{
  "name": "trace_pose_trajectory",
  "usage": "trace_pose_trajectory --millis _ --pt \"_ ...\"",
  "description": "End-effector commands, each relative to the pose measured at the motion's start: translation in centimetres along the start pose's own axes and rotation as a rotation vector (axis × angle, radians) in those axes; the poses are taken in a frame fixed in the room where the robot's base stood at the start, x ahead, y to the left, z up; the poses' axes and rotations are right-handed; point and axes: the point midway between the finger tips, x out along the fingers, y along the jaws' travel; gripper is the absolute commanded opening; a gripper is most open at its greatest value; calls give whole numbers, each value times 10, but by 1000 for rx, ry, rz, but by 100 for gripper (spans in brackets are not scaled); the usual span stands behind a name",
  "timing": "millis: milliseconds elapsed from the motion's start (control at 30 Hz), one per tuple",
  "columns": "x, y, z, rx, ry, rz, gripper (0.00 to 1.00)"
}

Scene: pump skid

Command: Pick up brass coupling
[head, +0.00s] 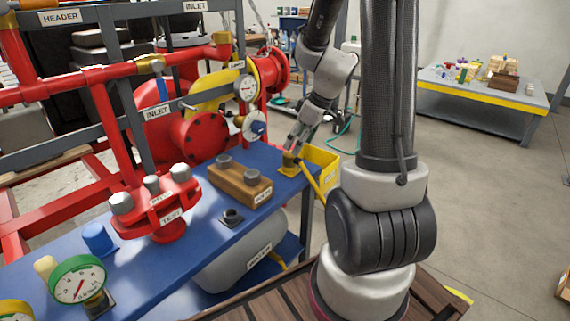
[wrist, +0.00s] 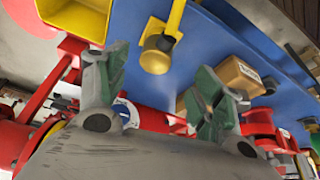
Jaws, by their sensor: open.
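A brass-yellow piece (head: 289,163) with a yellow bar stands near the far right end of the blue bench. It may be the brass coupling, but I cannot tell for sure.
A yellow bin (head: 321,160) stands at the bench end. A wooden block (head: 240,185) with two grey round pieces lies nearby on the blue bench (head: 190,222). Red pipework and a flange (head: 155,205) crowd the left. A second table (head: 480,88) stands far right, with open floor before it.

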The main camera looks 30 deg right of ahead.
Motion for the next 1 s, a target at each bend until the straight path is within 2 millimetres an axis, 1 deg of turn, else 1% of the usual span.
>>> trace_pose_trajectory --millis 267,400,500,600,767,800,833,967,1000 --pt "35 2 0 -3 -4 -4 67" --pt "58 5 0 -2 -4 -4 67" --pt "70 4 0 -2 -3 -4 67" --pt "74 5 0 -3 -2 -1 67" --pt "74 5 0 -3 -2 -1 67" --pt "74 5 0 -3 -2 -1 65" --pt "74 5 0 -3 -2 -1 60" --pt "74 5 0 -3 -2 -1 36" --pt "74 5 0 -3 -2 -1 29"
